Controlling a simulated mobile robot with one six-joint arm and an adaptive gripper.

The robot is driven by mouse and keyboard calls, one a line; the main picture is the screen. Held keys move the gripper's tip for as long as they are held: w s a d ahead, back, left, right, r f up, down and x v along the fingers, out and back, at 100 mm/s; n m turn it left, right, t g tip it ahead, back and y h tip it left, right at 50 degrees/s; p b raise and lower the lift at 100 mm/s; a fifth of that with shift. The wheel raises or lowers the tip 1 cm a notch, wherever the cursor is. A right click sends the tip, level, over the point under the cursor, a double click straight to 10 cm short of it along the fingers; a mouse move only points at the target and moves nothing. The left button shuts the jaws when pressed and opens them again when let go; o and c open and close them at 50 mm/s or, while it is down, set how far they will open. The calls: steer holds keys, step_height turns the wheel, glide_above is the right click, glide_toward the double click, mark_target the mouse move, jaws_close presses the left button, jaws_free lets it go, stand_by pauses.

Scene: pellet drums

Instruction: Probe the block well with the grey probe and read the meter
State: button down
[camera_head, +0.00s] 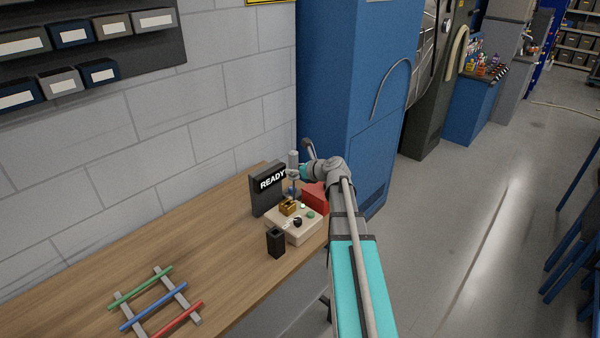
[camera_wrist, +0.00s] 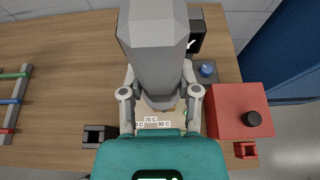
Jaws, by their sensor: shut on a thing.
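My gripper (camera_head: 296,172) is shut on the grey probe (camera_head: 293,158), which stands roughly upright. In the wrist view the probe (camera_wrist: 155,50) fills the space between my fingers (camera_wrist: 160,95). Its lower end is hidden in both views. The beige heater base (camera_head: 291,226) carries a brass block (camera_head: 288,208), a black knob and a green button. The probe appears beyond the brass block in the head view; I cannot tell its height or whether it touches anything. The black meter (camera_head: 266,192) reads "READY". The wrist view shows base labels "70 C" and "80 C" (camera_wrist: 157,123).
A red box (camera_head: 315,197) stands right of the base; its black knob shows in the wrist view (camera_wrist: 252,118). A blue round piece (camera_wrist: 207,68) is near the meter. A black open holder (camera_head: 275,242) stands in front. A rod rack (camera_head: 186,305) is at left. Bench (camera_head: 215,245) between is clear.

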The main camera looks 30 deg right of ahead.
steer(key=shift+f+b+x, duration=0.25)
steer(key=shift+b+x, duration=0.75)
steer(key=shift+x, duration=1)
steer(key=shift+s, duration=0.1)
steer(key=shift+f+b, duration=2.2)
steer(key=shift+r, duration=0.1)
steer(key=shift+r+p, duration=2.4)
steer(key=shift+p, duration=0.15)
